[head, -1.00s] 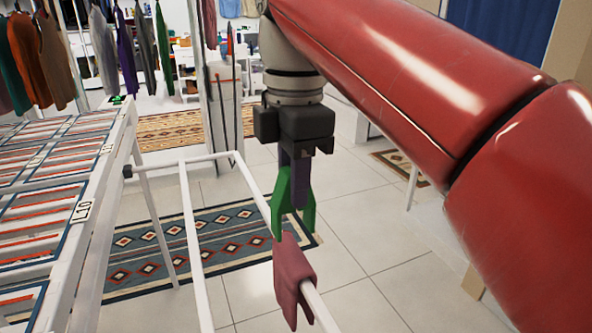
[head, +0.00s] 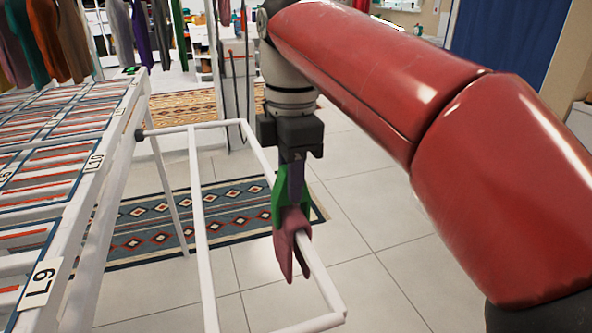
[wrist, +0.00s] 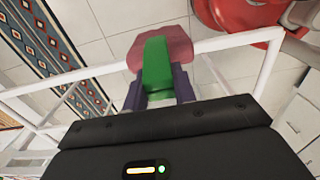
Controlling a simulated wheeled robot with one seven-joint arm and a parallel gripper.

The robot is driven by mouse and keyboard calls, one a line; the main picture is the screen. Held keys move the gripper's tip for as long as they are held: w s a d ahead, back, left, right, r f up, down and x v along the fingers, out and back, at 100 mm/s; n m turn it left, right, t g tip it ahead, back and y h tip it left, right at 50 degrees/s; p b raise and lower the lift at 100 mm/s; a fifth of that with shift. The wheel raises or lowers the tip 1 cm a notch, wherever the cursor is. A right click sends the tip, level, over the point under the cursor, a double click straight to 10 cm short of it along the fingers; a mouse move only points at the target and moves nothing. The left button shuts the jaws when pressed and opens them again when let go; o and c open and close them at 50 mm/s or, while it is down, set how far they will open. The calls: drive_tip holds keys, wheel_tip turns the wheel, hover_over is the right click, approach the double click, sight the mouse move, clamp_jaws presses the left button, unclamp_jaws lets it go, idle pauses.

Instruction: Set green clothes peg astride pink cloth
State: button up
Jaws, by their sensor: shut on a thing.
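My gripper (head: 291,180) is shut on the green clothes peg (head: 278,203), holding it upright with its legs pointing down. The pink cloth (head: 290,243) hangs folded over a white rail. In the head view, green shows on both sides of the cloth's upper part, and the peg's lower ends are level with the cloth's top. In the wrist view the peg (wrist: 157,68) lies between the purple fingers (wrist: 182,84) and overlaps the middle of the cloth (wrist: 175,42). How deep the legs sit around the cloth is partly hidden.
The white rail (head: 322,277) belongs to an open frame jutting from a slatted rack (head: 105,170) on the left. Hanging clothes (head: 75,35) are at the upper left. A patterned rug (head: 160,225) lies on the tiled floor below. The floor right of the rail is clear.

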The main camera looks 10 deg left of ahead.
drive_tip(key=shift+f, duration=0.15)
drive_tip(key=o, duration=1)
wheel_tip(320, 180, up, 8)
drive_tip(key=shift+f+p, duration=0.2)
drive_tip(key=shift+p, duration=0.95)
drive_tip(key=shift+r, duration=0.15)
drive_tip(key=shift+d, duration=0.15)
